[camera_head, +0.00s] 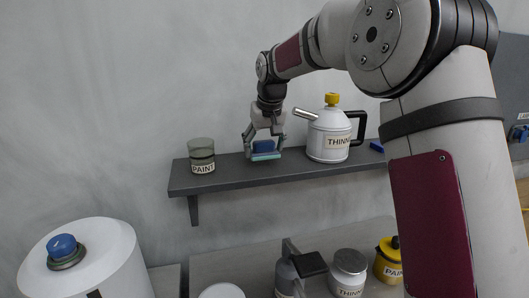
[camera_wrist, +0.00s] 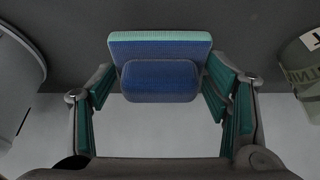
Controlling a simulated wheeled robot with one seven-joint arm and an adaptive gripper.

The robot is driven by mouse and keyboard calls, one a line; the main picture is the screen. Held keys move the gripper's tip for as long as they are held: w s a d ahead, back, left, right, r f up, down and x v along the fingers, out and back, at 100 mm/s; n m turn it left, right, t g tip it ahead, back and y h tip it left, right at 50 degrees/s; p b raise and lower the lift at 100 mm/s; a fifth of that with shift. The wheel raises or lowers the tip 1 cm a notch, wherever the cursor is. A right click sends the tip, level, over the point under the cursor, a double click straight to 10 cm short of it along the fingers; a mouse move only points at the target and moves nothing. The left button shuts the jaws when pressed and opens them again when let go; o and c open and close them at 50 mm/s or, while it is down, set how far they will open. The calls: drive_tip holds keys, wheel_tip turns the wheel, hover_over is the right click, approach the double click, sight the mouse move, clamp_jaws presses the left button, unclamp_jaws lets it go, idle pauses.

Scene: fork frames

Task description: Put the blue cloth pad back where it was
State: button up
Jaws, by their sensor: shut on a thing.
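The blue cloth pad (camera_head: 264,147) has a blue grip part on a flat base with a pale teal layer. My gripper (camera_head: 264,144) points down from above and is shut on the pad, one finger at each side. The pad is at the grey shelf (camera_head: 225,178), between the paint glass and the white thinner can. I cannot tell whether its base touches the shelf top. In the wrist view the pad (camera_wrist: 160,81) sits between the green-padded fingers (camera_wrist: 160,88), its flat base toward the shelf.
A greenish paint glass (camera_head: 201,156) stands left of the pad. The white thinner can (camera_head: 328,140) with a spout and yellow cap stands close on the right. A small blue object (camera_head: 376,146) lies farther right on the shelf. Several containers, including a yellow paint can (camera_head: 388,265), stand below.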

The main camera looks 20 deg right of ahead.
drive_tip(key=shift+f+p, duration=0.3)
drive_tip(key=shift+f, duration=0.75)
drive_tip(key=shift+s+f, duration=0.1)
drive_tip(key=shift+f, duration=0.05)
drive_tip(key=o, duration=1.5)
drive_tip(key=shift+c, duration=0.2)
drive_tip(key=b+v, duration=0.2)
drive_tip(key=v, duration=0.9)
drive_tip(key=s+r, duration=0.3)
drive_tip(key=s, duration=0.6)
drive_tip(key=s+f, duration=0.4)
drive_tip(key=s, duration=0.5)
drive_tip(key=s+f, duration=0.4)
drive_tip(key=s, duration=0.4)
drive_tip(key=s+f+t, duration=0.1)
drive_tip(key=s+f, duration=0.3)
drive_tip(key=s, duration=0.5)
drive_tip(key=shift+s, duration=0.3)
